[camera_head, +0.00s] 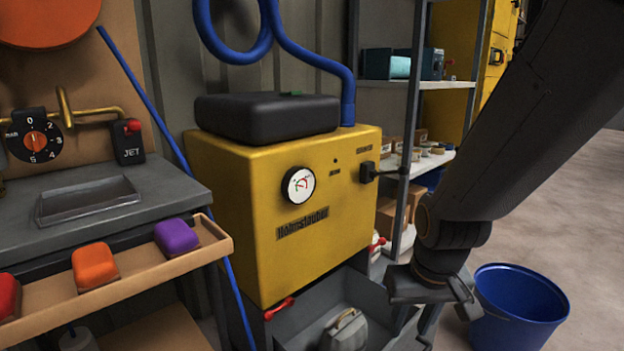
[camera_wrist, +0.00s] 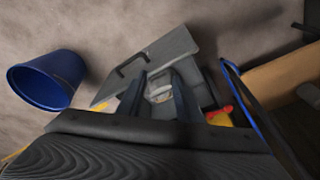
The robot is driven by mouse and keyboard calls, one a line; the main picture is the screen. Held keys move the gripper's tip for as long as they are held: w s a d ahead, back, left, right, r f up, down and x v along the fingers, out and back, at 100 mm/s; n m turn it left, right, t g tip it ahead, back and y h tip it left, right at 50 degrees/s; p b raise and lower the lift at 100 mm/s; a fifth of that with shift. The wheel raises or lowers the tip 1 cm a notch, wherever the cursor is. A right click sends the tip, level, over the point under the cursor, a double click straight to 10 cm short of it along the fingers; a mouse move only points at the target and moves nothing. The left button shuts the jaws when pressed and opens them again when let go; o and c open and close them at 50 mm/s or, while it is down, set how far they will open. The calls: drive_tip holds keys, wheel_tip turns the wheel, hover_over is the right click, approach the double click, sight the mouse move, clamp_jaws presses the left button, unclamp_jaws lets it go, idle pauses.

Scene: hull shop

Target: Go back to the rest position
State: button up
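My gripper (camera_head: 440,296) hangs at the lower right in the head view, beside the open grey drawer (camera_head: 376,288) under the yellow machine. In the wrist view my gripper (camera_wrist: 159,82) shows two dark fingers standing apart, with no thing held between them. Past the fingers lies a pale grey object in the drawer. In the head view this grey object with a handle (camera_head: 345,331) sits inside the drawer. My dark arm comes down from the upper right.
A blue bucket (camera_head: 517,306) stands on the floor right of my gripper. The yellow machine (camera_head: 250,200) and a shelf rack (camera_head: 413,110) stand behind. A bench with a tray (camera_head: 140,277) of coloured blocks is at left. Open floor lies at far right.

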drive_tip(key=s+a+n+g, duration=0.1)
drive_tip(key=s+a+n, duration=0.2)
drive_tip(key=s+a, duration=0.55)
drive_tip(key=s+a+n+g, duration=0.2)
drive_tip(key=s+a+n, duration=0.25)
drive_tip(key=a, duration=0.65)
drive_tip(key=d+r+m+p, duration=0.4)
drive_tip(key=d+r+p, duration=0.6)
drive_tip(key=r+p, duration=0.3)
drive_tip(key=d+r+m+p, duration=0.4)
drive_tip(key=d+r+p, duration=0.6)
drive_tip(key=r+p, duration=0.4)
drive_tip(key=shift+d+r+p, duration=0.15)
drive_tip(key=shift+d+p, duration=0.2)
drive_tip(key=shift+p, duration=0.1)
